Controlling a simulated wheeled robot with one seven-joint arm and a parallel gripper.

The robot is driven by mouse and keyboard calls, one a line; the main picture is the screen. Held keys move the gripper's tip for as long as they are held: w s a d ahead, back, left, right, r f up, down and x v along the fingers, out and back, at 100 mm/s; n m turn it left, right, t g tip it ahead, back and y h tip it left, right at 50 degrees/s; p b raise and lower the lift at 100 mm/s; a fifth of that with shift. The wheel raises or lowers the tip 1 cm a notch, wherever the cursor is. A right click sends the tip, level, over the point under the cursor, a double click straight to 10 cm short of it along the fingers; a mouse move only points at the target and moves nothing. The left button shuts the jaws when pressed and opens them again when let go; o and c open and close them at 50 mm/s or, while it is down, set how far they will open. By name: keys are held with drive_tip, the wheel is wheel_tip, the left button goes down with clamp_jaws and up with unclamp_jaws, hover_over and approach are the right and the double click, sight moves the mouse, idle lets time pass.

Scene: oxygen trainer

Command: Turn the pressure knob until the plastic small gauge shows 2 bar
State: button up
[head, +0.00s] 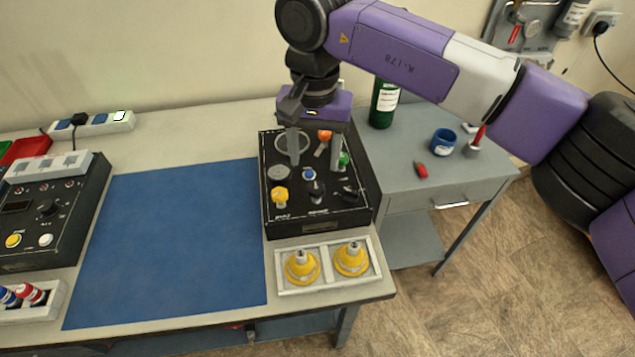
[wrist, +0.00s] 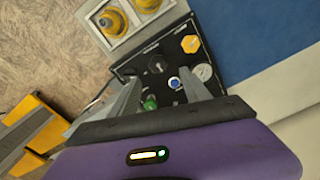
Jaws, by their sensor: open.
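The black trainer box (head: 335,222) stands on the right end of the bench. Its top carries a yellow knob (head: 280,195), a black knob (head: 317,190), a blue button (head: 309,174), a green knob (head: 344,160) and an orange knob (head: 324,135). A small pale round gauge (head: 277,172) sits behind the yellow knob; it also shows in the wrist view (wrist: 203,72), its reading too small to tell. I cannot tell which knob sets pressure. My gripper (head: 314,155) is open above the box, pointing down; its fingers (wrist: 163,82) hold nothing and partly hide the panel.
A white tray with two yellow cones (head: 302,266) is in front of the box. A blue mat (head: 175,240) lies left, clear. A second control box (head: 45,215) is at far left. A green bottle (head: 383,103) and blue cup (head: 443,142) stand on the side table.

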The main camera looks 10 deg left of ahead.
sight(316, 188)
drive_tip(key=shift+s+d+n, duration=0.1)
drive_tip(key=shift+d+n, duration=0.15)
drive_tip(key=shift+n, duration=0.05)
drive_tip(key=shift+f, duration=0.25)
wheel_tip(316, 188, down, 7)
drive_tip(key=shift+a+f+p, duration=0.1)
drive_tip(key=shift+f+p, duration=0.1)
drive_tip(key=shift+p, duration=0.5)
drive_tip(key=shift+c, duration=0.4)
clamp_jaws()
